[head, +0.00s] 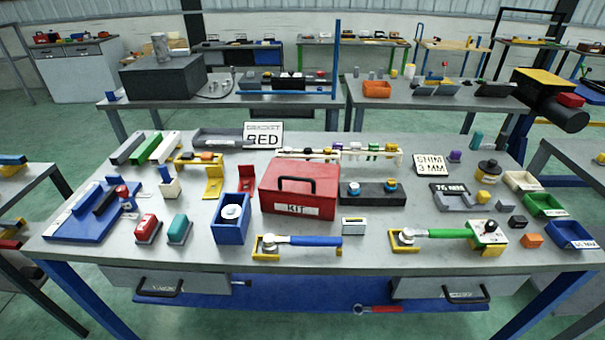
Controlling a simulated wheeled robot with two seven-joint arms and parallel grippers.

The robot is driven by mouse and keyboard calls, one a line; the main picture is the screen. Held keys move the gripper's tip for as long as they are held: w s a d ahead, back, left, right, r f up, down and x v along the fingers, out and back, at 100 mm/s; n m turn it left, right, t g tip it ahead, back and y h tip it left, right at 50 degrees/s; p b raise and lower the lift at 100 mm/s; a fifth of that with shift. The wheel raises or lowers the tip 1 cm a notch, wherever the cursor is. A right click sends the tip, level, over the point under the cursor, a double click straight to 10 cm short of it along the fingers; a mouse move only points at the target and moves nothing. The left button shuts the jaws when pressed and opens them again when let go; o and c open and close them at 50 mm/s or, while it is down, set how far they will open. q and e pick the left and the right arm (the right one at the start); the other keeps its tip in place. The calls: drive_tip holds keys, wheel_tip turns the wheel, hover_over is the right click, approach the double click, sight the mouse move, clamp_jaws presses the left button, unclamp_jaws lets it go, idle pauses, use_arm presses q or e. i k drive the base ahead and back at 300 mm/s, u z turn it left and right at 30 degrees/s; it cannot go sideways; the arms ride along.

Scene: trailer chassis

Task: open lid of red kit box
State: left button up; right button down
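The red kit box (299,189) stands in the middle of the grey workbench, with a white "KIT" label on its front. Its lid is closed, and a black handle (297,180) shows at its top. Neither of my grippers is in the head view.
A blue box (232,219) stands close to the left of the kit box, and a black block (372,193) with knobs lies close to its right. A blue-handled wrench (300,241) lies in front. A "BRACKET BED" sign (263,135) stands behind. Many small parts crowd the bench (190,262).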

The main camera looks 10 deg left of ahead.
sight(301, 170)
drive_tip(key=z, duration=1)
drive_tip(key=k, duration=0.6)
drive_tip(key=u, duration=0.1)
